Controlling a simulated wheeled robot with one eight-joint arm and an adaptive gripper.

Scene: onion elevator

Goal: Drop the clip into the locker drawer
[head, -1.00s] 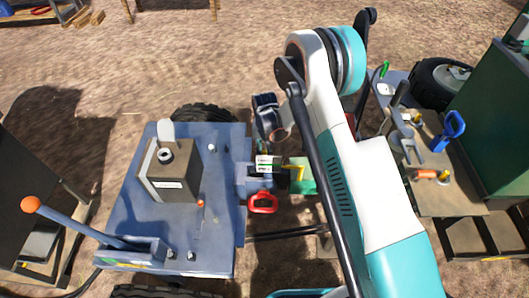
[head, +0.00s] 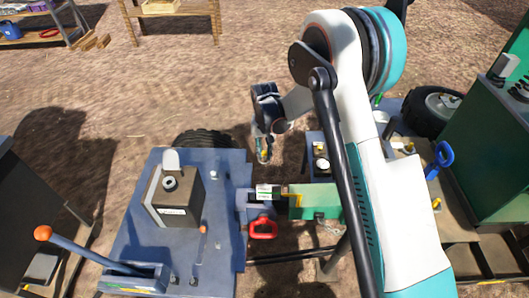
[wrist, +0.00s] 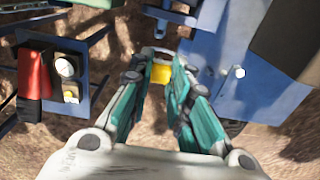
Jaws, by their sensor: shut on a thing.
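My gripper (head: 263,152) hangs above the bare ground between the blue machine deck and a blue tray-like frame. In the wrist view my gripper (wrist: 161,80) has its teal fingers closed around a small yellow piece (wrist: 161,73), which seems to be the clip. A thin pale ring shows just beyond it. In the head view the clip is too small to make out clearly. I cannot single out the locker drawer with certainty. The green box (head: 318,200) with a yellow-edged end stands below and right of my gripper, partly behind my arm.
The blue machine deck (head: 225,190) carries a grey box (head: 175,196) and a lever (head: 85,250). A red handle (head: 264,229) sticks out at its edge. The blue frame (head: 312,143) holds small parts. A wooden bench with a blue-handled tool (head: 441,158) stands right. Open dirt lies behind.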

